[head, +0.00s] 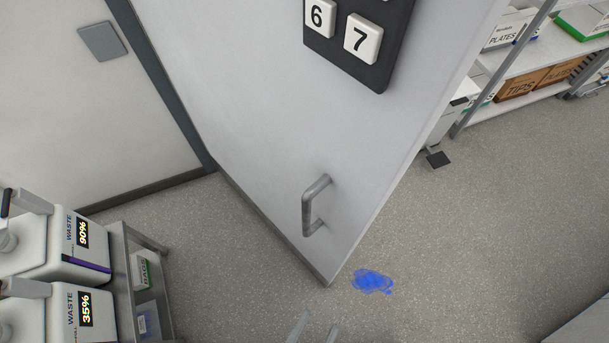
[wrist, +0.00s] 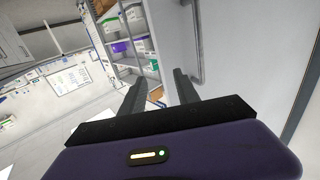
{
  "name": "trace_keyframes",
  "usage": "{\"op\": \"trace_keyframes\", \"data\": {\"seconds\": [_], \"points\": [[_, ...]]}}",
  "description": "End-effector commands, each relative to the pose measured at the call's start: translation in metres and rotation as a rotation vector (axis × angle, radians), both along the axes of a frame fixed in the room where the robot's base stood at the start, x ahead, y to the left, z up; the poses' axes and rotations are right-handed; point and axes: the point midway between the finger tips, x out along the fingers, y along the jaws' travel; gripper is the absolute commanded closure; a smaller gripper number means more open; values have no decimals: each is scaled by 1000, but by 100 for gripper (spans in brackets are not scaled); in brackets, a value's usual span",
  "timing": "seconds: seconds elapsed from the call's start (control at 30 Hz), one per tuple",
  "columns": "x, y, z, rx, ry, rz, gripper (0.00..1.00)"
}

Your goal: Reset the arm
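My gripper (wrist: 158,88) shows in the wrist view with its two dark fingers apart and nothing between them. In the head view only the tips of my gripper (head: 317,328) show at the bottom edge, below the door (head: 270,110); the rest of the arm is out of frame. The grey door handle (head: 309,206) is apart from the fingers in the head view. In the wrist view the handle (wrist: 197,60) runs up just right of the fingers; whether anything touches it I cannot tell.
Waste containers (head: 70,245) stand at the left on a metal rack (head: 120,260). Shelves (head: 535,60) stand at upper right.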

Motion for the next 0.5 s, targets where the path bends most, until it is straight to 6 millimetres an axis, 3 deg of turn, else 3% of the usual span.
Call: {"op": "trace_keyframes", "data": {"seconds": [0.5], "points": [[12, -2, -12, 122, 11, 41, 62]]}}
